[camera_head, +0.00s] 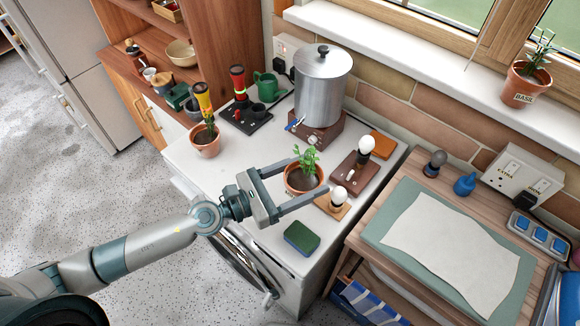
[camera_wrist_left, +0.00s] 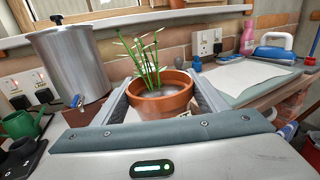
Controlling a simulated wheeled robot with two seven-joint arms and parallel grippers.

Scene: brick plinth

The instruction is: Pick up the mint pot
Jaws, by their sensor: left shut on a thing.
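My right gripper is not in view.
A steel pot (camera_head: 322,88) stands behind, with bulb stands (camera_head: 365,147) to the right and a green sponge (camera_head: 301,237) in front. Another terracotta pot (camera_head: 205,141) is at the counter's left. A BASIL pot (camera_head: 524,88) stands on the windowsill.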

